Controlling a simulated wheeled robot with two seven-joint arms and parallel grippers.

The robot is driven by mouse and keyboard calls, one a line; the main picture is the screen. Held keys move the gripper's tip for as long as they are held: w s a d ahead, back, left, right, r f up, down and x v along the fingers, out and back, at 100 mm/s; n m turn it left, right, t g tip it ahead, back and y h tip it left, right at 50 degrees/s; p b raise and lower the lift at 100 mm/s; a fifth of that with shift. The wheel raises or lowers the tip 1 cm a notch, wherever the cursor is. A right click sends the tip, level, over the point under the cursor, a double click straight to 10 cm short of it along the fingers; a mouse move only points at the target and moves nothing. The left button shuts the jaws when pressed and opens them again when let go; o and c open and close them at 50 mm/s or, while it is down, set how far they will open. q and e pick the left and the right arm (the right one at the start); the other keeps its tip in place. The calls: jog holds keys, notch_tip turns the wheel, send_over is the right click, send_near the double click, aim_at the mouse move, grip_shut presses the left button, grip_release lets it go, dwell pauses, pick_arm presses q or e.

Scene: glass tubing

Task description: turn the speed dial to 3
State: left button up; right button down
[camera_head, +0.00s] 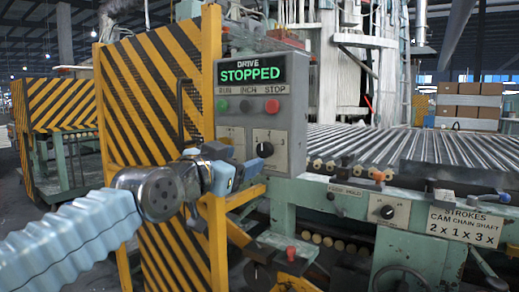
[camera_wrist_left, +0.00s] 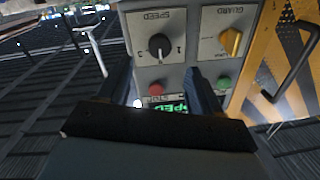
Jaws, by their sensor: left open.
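The speed dial (camera_head: 265,149) is a black round knob on a pale plate, low on the right of the grey control panel (camera_head: 290,110). The left wrist view shows the panel upside down, with the speed dial (camera_wrist_left: 159,45) between a 3 at left and a 1 at right. A small pale mark on the knob faces down in that picture; its exact setting is hard to read. My left gripper (camera_head: 238,172) is in front of the panel's lower part. In the wrist view its fingers (camera_wrist_left: 160,74) are apart and empty, short of the dial. My right gripper is not in view.
Beside the dial is a yellow guard switch (camera_wrist_left: 230,40). Above are green (camera_head: 222,106), black (camera_head: 245,106) and red (camera_head: 271,106) buttons under a display (camera_head: 250,73) reading STOPPED. A striped guard (camera_head: 150,90) stands left. Another dial plate (camera_head: 389,210) and rollers (camera_head: 410,150) are right.

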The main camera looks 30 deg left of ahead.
aim_at(262, 152)
pick_arm(q)
jog(key=w+p, duration=0.1)
jog(key=w, duration=0.7)
jog(key=shift+w+p, duration=0.25)
jog(key=shift+p, duration=0.05)
jog(key=c, duration=1.1)
